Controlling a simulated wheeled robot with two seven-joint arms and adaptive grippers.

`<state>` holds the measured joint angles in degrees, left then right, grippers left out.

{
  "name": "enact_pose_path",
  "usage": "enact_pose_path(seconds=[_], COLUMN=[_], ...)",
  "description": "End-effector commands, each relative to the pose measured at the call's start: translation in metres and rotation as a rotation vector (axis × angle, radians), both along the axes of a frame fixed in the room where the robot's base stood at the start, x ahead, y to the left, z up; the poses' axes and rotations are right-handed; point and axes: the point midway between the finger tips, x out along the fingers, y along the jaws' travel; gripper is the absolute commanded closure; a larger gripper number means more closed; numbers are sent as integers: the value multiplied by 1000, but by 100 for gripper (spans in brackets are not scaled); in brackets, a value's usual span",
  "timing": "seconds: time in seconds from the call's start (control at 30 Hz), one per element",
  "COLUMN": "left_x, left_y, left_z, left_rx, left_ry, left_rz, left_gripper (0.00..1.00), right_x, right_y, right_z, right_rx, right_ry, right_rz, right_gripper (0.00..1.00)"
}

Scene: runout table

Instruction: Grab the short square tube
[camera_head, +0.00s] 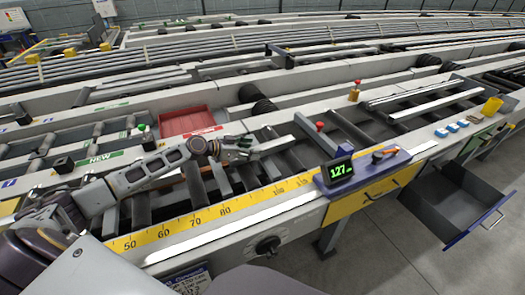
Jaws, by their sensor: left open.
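My left arm comes in from the lower left over the roller table. Its gripper (247,150) is open, low over the near roller lane, pointing right. A short light grey bar (277,145), which looks like the square tube, lies just beyond the fingertips. I cannot tell whether its near end is between the fingers, as they hide it. Another grey bar (219,178) lies in the lane nearer to me, below the gripper. My right gripper is not in view.
A yellow scale (190,218) runs along the near edge. A blue stop with a display reading 127 (340,169) stands right of the gripper. A red tray (188,121) lies behind. A red knob (320,127) stands beyond the bar. An open drawer (455,205) juts out at right.

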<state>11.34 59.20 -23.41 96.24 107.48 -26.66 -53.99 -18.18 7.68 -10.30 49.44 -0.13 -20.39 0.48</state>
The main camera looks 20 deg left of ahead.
Motion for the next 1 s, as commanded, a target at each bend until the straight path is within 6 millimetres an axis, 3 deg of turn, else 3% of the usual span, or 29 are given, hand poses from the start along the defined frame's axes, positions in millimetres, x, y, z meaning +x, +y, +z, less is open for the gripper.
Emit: enact_pose_path(seconds=[0.33, 0.93, 1.0], left_x=[15, 17, 16], left_y=[-11, -13, -13], left_z=[-7, -9, -9], left_rx=[0, 1, 1], left_ry=[-2, -1, -1], left_rz=[1, 0, 0], left_gripper=[39, 39, 47], right_x=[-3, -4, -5], right_y=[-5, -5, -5], right_z=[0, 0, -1], right_rx=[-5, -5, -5], right_ry=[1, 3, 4], right_rz=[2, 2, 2], right_gripper=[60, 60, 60])
